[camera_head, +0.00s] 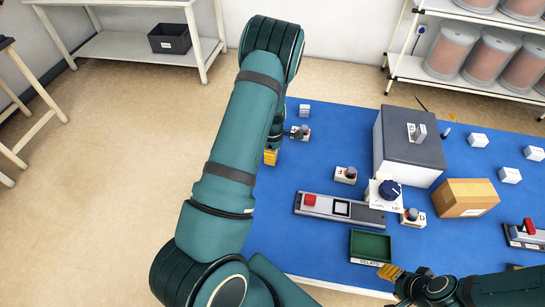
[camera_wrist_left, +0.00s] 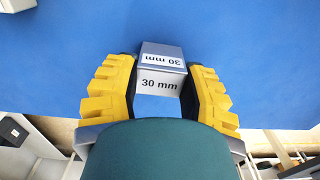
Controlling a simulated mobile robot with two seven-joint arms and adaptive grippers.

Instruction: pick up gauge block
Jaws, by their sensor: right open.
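The gauge block (camera_wrist_left: 161,80) is a grey-white block marked "30 mm" on two faces, in the left wrist view. My left gripper (camera_wrist_left: 160,72) has its yellow, dark-tipped fingers on both sides of the block, with almost no gap, and appears shut on it. In the head view my left gripper (camera_head: 270,157) shows only in part, beside my left arm near the table's left edge; the block is hidden there. My right gripper (camera_head: 391,272) is open near the table's front edge, next to the green tray; no object shows in it.
The blue table (camera_head: 275,215) holds a green bin (camera_head: 370,246), a grey box (camera_head: 408,145), a cardboard box (camera_head: 466,197), a long grey device (camera_head: 340,209), a blue-knob unit (camera_head: 386,192) and several small white blocks. Shelving (camera_head: 460,75) stands behind.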

